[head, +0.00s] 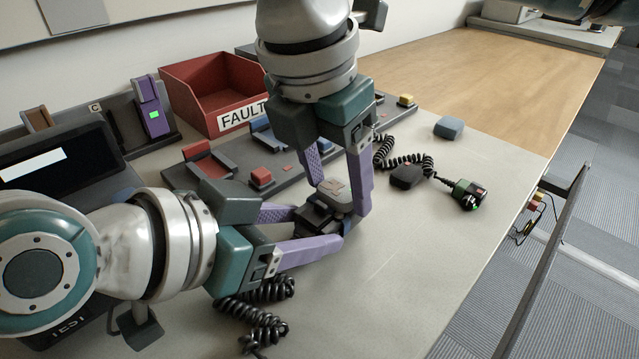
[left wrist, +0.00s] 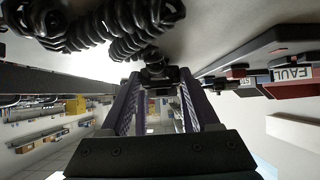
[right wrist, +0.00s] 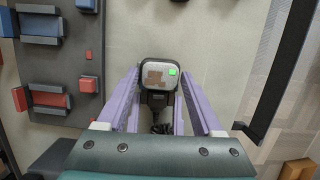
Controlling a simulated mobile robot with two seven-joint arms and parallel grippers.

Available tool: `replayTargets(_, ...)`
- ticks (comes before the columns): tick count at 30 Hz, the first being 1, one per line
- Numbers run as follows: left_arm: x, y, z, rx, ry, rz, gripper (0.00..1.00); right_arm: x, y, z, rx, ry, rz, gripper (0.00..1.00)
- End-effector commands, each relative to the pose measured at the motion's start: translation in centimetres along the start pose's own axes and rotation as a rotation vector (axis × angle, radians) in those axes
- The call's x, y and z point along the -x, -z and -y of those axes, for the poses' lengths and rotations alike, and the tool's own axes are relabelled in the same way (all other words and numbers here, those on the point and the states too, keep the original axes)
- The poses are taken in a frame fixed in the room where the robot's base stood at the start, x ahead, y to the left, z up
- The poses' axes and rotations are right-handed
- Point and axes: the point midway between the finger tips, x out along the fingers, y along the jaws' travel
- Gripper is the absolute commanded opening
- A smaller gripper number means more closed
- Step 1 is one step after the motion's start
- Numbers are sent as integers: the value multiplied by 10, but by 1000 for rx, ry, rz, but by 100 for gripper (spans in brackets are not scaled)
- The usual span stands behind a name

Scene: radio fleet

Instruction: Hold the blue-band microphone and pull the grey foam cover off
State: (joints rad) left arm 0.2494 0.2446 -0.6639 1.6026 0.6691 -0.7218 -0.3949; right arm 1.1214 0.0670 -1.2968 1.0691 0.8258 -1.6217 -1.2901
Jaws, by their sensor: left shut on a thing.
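The microphone (head: 318,218) has a dark body and a small blue patch near its right side. My left gripper (head: 312,228) is shut on its body, low over the table. The grey foam cover (head: 336,194) is on the microphone's top and faces up; it also shows in the right wrist view (right wrist: 156,74), with a brownish patch. My right gripper (head: 338,205) points down from above, open, with one finger on each side of the cover. In the right wrist view the fingers (right wrist: 159,80) look close beside the cover; contact cannot be told.
A coiled black cord (head: 255,310) lies below my left gripper. Behind are a grey rack (head: 290,180) with coloured blocks and a red FAULT bin (head: 205,85). The front right table is clear.

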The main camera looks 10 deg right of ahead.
Motion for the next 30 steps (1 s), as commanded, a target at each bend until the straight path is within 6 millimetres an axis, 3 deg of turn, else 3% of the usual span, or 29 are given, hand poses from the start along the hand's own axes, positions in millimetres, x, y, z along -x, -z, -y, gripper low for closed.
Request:
replayTargets(3,0,0,0,0,0,0,26,0,0,0,0,0,0,80)
replayTargets(13,0,0,0,0,0,0,26,8,0,-1,0,-2,0,80)
replayTargets(24,0,0,0,0,0,0,26,85,0,-1,0,-6,2,80)
replayTargets(30,0,0,0,0,0,0,26,113,0,0,0,-2,1,80)
